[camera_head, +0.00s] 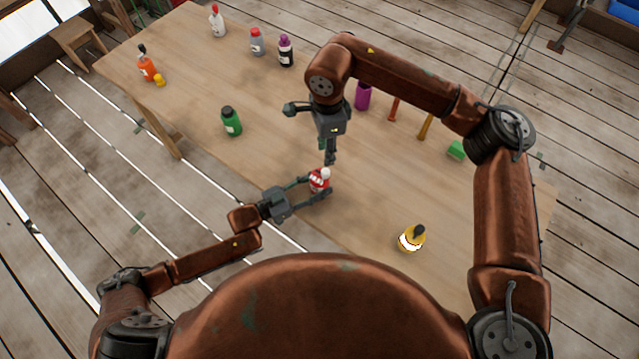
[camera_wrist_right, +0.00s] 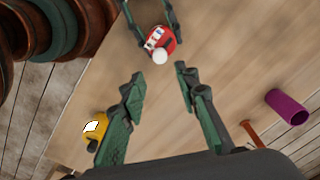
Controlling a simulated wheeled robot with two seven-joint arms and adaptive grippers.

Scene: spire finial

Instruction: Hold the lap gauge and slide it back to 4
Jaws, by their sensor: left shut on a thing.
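My left gripper (camera_head: 318,190) is at the near edge of the table, with its fingers around a small red bottle-like thing (camera_head: 319,181) with a white top and a white label. It also shows between the left fingers at the top of the right wrist view (camera_wrist_right: 162,41). It looks upright in the head view. No lap gauge or number 4 can be made out for sure. My right gripper (camera_head: 311,136) is above the table, just beyond the red thing. Its fingers (camera_wrist_right: 158,80) are apart with nothing between them, and the red thing lies beyond their tips.
Several bottles stand at the far left. The table (camera_head: 370,200) is clear between.

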